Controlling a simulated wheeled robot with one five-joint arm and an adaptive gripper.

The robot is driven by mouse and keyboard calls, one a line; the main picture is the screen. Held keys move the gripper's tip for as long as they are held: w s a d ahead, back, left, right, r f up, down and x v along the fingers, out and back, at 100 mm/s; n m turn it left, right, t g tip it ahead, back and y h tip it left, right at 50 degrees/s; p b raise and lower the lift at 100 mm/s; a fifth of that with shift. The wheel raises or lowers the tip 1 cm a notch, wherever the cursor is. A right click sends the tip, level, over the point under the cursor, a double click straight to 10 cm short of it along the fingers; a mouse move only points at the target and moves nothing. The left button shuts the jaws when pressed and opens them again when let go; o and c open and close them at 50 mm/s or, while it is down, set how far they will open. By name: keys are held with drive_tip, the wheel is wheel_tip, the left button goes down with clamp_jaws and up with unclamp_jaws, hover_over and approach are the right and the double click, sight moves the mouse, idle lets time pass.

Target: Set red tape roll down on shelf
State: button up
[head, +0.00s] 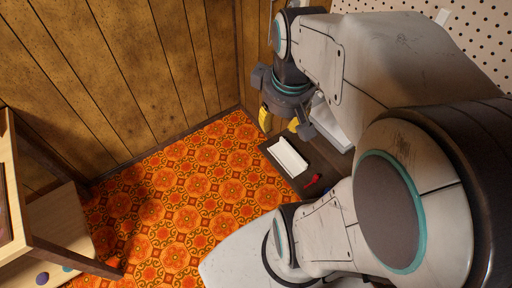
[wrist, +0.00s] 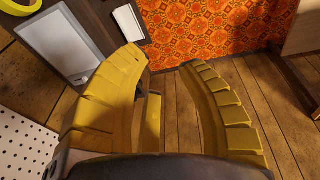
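My gripper (head: 279,122) hangs in front of the wood-panelled wall in the head view, its yellow fingers apart. In the wrist view my gripper (wrist: 163,62) is open, with no roll visible between its fingers. I cannot make out a red tape roll in either view. A small red item (head: 312,180) lies on the dark surface in the head view, but its shape is unclear. A pale wooden unit with a shelf (head: 58,222) stands at the left; I cannot tell whether this is the task's shelf.
A dark surface (head: 270,148) below my gripper holds a white block (head: 288,157), also visible in the wrist view (wrist: 128,22). A grey-white panel (wrist: 62,42) and part of a yellow ring (wrist: 20,6) are at upper left there. Patterned orange carpet (head: 190,190) lies clear between.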

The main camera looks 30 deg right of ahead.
drive_tip(key=s+a+t, duration=0.1)
drive_tip(key=s+a, duration=0.2)
drive_tip(key=a, duration=0.5)
drive_tip(key=shift+s+a+f+y, duration=0.15)
drive_tip(key=shift+s+f+y, duration=0.2)
drive_tip(key=shift+f+y, duration=0.05)
drive_tip(key=shift+r, duration=0.1)
drive_tip(key=shift+r+p, duration=0.35)
